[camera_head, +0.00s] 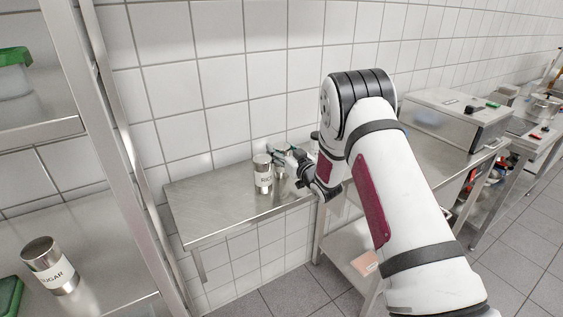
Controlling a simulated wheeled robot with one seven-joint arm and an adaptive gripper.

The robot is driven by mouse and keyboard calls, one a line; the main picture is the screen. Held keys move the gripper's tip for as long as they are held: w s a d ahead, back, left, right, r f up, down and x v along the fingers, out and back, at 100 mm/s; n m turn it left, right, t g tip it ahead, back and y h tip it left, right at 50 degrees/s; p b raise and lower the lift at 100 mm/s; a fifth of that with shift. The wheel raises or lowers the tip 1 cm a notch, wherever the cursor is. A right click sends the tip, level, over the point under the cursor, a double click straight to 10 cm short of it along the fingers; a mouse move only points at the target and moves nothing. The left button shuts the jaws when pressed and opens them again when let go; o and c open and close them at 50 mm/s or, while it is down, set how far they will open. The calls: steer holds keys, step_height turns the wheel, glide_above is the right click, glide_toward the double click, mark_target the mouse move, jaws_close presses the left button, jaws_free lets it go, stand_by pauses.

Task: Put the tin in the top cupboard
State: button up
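A silver tin with a white label that seems to read "RICE" (263,174) stands upright on a steel wall table (215,207). My gripper (279,154) reaches in from the right, just beside and behind this tin. Its fingers are small and partly hidden by the tin and my wrist, so I cannot tell whether they are open or shut. Another silver tin, labelled "SUGAR" (50,266), stands on a shelf at the lower left. Something silver shows below my gripper, too small to make out. No closed cupboard is in view.
A steel shelf rack (112,150) stands at the left, with a green-lidded container (15,75) on its upper shelf. A steel counter with a boxy appliance (457,118) stands at the right. The wall table's left part is clear. Grey floor tiles lie open at the lower right.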

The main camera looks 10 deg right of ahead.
steer(key=c, duration=0.9)
steer(key=shift+r, duration=0.1)
steer(key=shift+c, duration=0.9)
steer(key=shift+r, duration=0.1)
